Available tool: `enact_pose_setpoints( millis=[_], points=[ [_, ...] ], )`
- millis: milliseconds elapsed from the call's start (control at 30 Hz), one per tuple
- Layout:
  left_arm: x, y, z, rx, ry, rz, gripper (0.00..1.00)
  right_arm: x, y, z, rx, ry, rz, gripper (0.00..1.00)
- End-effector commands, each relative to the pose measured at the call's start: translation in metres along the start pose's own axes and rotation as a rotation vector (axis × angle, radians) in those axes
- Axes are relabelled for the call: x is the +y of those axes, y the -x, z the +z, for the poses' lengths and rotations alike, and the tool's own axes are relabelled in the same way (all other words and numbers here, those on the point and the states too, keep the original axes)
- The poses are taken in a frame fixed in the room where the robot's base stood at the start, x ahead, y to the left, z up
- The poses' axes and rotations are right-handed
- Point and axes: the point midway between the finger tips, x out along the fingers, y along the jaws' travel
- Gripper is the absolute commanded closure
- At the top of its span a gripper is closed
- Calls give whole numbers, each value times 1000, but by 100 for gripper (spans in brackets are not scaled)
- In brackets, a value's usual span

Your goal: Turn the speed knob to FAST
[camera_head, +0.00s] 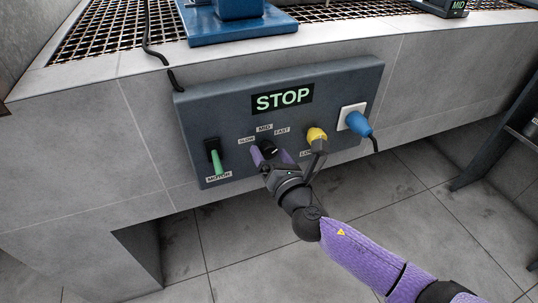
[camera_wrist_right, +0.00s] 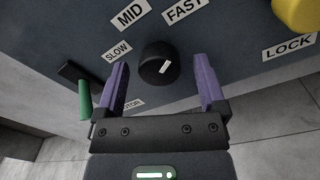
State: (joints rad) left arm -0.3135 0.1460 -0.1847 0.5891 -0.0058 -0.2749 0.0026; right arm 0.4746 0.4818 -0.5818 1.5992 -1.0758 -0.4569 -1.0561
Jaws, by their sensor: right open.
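The speed knob (camera_head: 268,147) is black and round, on the front of the dark control panel (camera_head: 196,110), below the labels SLOW, MID and FAST. In the right wrist view the knob (camera_wrist_right: 158,60) shows a short white slanting mark on its face; I cannot tell for sure which label it points to. The FAST label (camera_wrist_right: 185,9) is above and right of it there. My right gripper (camera_head: 270,154) is open, its purple fingers on either side of the knob with gaps showing. My left gripper is not in view.
The panel display (camera_head: 282,98) reads STOP. A green motor lever (camera_head: 216,160) is left of the knob. A yellow knob (camera_head: 316,134) by the LOCK label and a blue plug (camera_head: 358,124) are to the right. A metal grate (camera_head: 110,28) lies above.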

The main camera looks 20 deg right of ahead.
Motion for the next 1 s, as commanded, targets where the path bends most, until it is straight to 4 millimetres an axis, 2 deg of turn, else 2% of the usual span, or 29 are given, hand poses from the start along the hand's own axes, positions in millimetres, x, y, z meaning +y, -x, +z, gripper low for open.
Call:
enact_pose_setpoints(
  millis=[100,333,367,767,1000],
  points=[
    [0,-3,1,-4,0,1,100,0,-8,0,0,0,0,10],
    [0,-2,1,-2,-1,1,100,0,-9,0,0,0,0,10],
    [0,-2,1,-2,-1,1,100,0,-9,0,0,0,0,14],
    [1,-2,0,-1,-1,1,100,0,-9,0,0,0,0,99],
    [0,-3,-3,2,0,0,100,0,-9,0,-1,-18,0,100]
  ],
)
